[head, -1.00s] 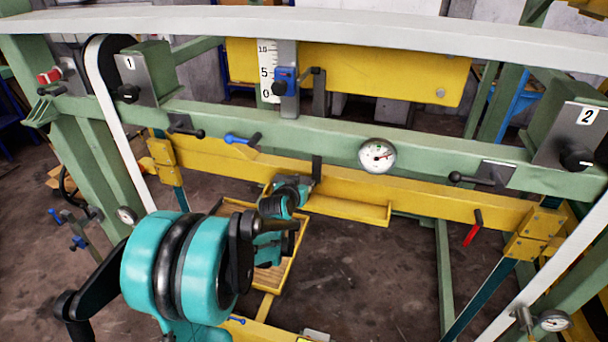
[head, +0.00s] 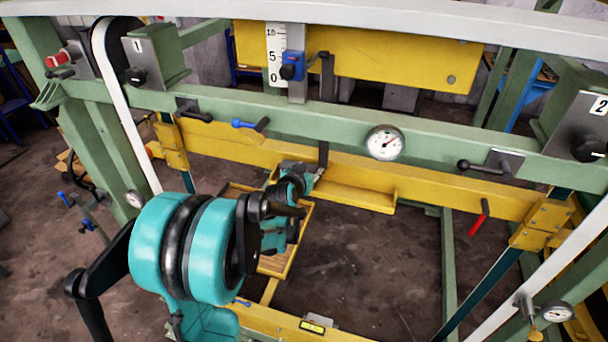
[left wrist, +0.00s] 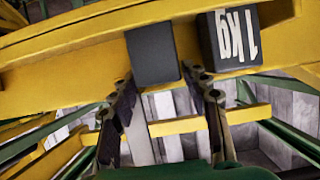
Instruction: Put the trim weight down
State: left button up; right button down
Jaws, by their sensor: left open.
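In the left wrist view a black block marked "1 kg" (left wrist: 236,38) sits against a yellow surface at the upper right. A plain dark grey block (left wrist: 152,54) is to its left, with a narrow gap between them. Which of the two is the trim weight, I cannot tell. My left gripper (left wrist: 163,86) is open; its two fingers point towards the blocks, and nothing shows clamped between them. In the head view my left gripper (head: 312,177) is at the left end of the yellow shelf (head: 360,197), where the blocks cannot be made out. My right gripper is not in view.
A yellow-edged tray (head: 291,255) is below my left arm. The green crossbeam (head: 330,128) carries levers and a round gauge (head: 385,143). A scale with a blue slider (head: 291,68) stands above. A red-handled lever (head: 477,222) hangs at the right.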

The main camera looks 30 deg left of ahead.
pick_arm(q)
jog(key=v, duration=1.1)
jog(key=s+d+f+m+g+h, duration=0.25)
jog(key=s+d, duration=0.45)
jog(key=d, duration=0.6)
jog(key=s+d+f+g, duration=0.3)
jog(key=s+d, duration=0.3)
jog(key=s, duration=0.5)
jog(key=shift+s+f+g+h, duration=0.2)
jog(key=shift+f+g+h, duration=0.15)
jog(key=shift+f, duration=0.15)
notch_tip(320, 180, down, 32)
jog(key=b, duration=3.2)
